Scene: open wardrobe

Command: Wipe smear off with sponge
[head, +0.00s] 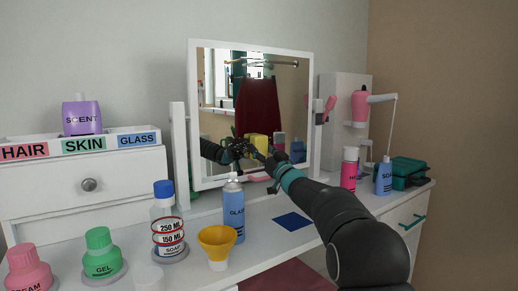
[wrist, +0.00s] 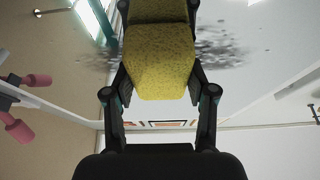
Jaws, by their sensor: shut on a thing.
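My gripper (head: 262,157) is shut on a yellow sponge (wrist: 160,62), which sits between the two fingers in the wrist view. In the head view the gripper is in front of the tilted white-framed mirror (head: 216,85), at its lower middle. A dark grey speckled smear (wrist: 220,48) shows on the mirror glass on both sides of the sponge in the wrist view. The sponge covers the smear's middle. I cannot tell whether the sponge touches the glass. The smear is not clear in the head view, where the arm's reflection shows in the glass.
A blue GLASS spray bottle (head: 234,212) and a yellow funnel (head: 217,243) stand in front of the mirror, left of my arm. A SOAP bottle (head: 166,215) is further left. A pink bottle (head: 349,170) and a blue bottle (head: 384,177) stand at right.

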